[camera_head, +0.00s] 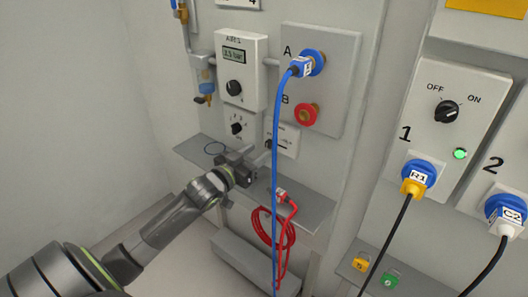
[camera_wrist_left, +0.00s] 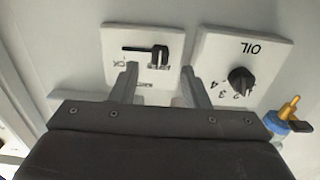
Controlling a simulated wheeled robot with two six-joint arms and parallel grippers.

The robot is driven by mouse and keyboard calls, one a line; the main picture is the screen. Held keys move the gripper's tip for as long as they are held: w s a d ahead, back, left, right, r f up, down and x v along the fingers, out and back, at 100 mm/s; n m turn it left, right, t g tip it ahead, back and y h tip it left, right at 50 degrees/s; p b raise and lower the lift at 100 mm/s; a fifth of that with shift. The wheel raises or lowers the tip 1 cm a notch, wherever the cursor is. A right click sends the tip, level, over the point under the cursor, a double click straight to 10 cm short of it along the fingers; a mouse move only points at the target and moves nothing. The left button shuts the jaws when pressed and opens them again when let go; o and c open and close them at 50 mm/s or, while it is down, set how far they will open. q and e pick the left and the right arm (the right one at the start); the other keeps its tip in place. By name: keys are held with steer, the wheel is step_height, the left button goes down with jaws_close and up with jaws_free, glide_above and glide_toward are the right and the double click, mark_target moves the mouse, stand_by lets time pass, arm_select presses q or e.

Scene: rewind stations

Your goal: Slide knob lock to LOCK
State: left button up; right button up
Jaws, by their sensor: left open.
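The knob lock is a small white plate (camera_wrist_left: 118,68) with a dark slot and a black slider knob (camera_wrist_left: 160,57). The wrist view shows it upside down; the knob sits at the slot's right end there, and the lettering is partly hidden by a finger. In the head view the plate (camera_head: 288,138) is on the wall under the A/B panel, with its knob at its left side. My left gripper (camera_wrist_left: 160,82) is open and empty, its fingers pointing at the plate with the knob between them in the picture. I cannot tell whether they touch it. My right gripper is not in view.
The OIL dial plate (camera_wrist_left: 241,75) is beside the lock plate. The AIR regulator box (camera_head: 240,70) is above. A blue hose (camera_head: 275,180) hangs in front, near my left gripper. A grey shelf (camera_head: 310,207) is below, with a red coiled hose (camera_head: 266,232).

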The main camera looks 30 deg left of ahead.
mark_target(267, 145)
arm_select(q)
steer(key=shift+w+d, duration=0.1)
steer(key=shift+w, duration=1.15)
steer(key=shift+w+b, duration=0.35)
steer(key=shift+w, duration=0.45)
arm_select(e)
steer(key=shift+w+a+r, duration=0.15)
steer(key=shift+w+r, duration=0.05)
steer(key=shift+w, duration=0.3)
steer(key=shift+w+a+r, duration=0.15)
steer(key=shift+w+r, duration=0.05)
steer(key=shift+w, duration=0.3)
arm_select(q)
jaws_close()
steer(key=shift+d, duration=0.1)
